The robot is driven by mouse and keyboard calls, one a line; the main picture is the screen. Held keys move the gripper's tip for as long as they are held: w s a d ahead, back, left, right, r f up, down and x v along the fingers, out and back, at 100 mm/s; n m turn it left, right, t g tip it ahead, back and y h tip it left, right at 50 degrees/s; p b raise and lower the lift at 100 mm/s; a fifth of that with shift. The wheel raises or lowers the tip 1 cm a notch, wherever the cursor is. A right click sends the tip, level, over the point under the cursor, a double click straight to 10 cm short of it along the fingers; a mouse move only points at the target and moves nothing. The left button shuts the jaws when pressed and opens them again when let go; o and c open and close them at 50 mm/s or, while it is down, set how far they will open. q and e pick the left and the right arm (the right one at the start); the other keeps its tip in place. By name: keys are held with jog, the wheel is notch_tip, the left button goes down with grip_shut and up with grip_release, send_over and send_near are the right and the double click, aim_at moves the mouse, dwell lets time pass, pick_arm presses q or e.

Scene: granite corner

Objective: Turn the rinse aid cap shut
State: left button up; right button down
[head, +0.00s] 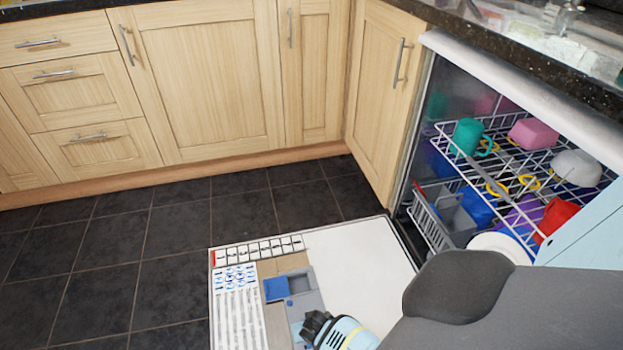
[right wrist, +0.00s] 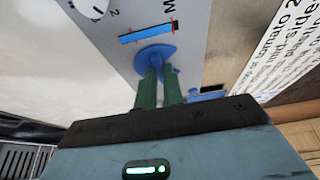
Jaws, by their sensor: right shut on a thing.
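The rinse aid cap (right wrist: 155,54) is a round blue cap on the grey dispenser panel in the right wrist view. My right gripper (right wrist: 158,76) has its two green fingers close together at the cap, shut on its grip. The fingers hide the cap's lower part. A blue bar with red edges (right wrist: 148,33) lies on the panel just beyond the cap. In the head view the dispenser (head: 305,298) sits on the open dishwasher door (head: 345,265); the cap cannot be made out there. My left gripper is not in view.
A white dial (right wrist: 91,7) is beside the panel's numbers. A blue compartment (head: 277,289) is on the dispenser. The dishwasher's upper rack (head: 475,160) holds several cups and bowls. Wooden cabinets (head: 200,75) line the back; the dark tiled floor (head: 130,260) is clear at left.

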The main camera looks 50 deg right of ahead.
jog(key=c, duration=1.5)
grip_release()
jog(key=p+v, duration=0.5)
jog(key=v, duration=0.3)
jog(key=shift+f, duration=0.1)
